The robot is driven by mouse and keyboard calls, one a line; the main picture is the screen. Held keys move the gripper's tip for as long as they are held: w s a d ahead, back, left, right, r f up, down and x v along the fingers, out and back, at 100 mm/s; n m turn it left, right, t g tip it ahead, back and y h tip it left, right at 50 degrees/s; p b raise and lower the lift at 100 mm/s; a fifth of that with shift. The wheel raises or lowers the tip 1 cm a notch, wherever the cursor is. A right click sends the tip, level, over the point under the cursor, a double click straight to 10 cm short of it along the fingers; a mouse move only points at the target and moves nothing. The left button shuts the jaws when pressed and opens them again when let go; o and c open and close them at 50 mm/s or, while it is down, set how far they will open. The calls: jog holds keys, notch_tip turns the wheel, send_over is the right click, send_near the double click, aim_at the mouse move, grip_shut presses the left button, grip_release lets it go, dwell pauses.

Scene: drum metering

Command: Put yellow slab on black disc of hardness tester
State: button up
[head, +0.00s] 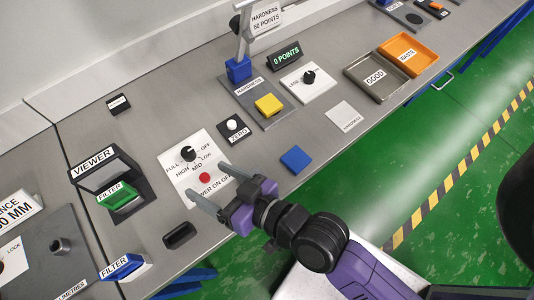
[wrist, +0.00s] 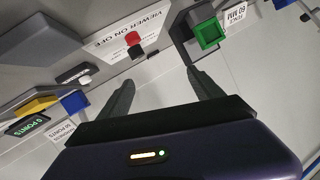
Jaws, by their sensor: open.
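The yellow slab (head: 268,103) lies on the grey base plate of the hardness tester (head: 248,100), near its middle. No black disc shows there; whether it is under the slab I cannot tell. The slab also shows at the left of the wrist view (wrist: 38,105). The tester's blue head (head: 238,68) is behind the slab, on the upright. My gripper (head: 209,183) is open and empty, over the viewer switch panel (head: 180,160), to the left of and nearer than the slab. Its two fingers show apart in the wrist view (wrist: 160,80).
A blue slab (head: 296,159) lies at the bench's front edge. A zero button box (head: 233,127) stands between my gripper and the tester. A dial panel (head: 308,82), a grey good tray (head: 376,78) and an orange waste tray (head: 408,54) are to the right. The viewer (head: 110,180) is left.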

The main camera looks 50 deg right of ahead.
jog(key=s+d+r+n, duration=0.1)
jog(key=s+d, duration=0.3)
jog(key=s, duration=0.5)
jog(key=s+d+r+n+h, duration=0.1)
jog(key=s+d+r, duration=0.2)
jog(key=s, duration=0.6)
jog(key=shift+s+d+n, duration=0.25)
jog(key=shift+d+n, duration=0.05)
jog(key=shift+d, duration=0.2)
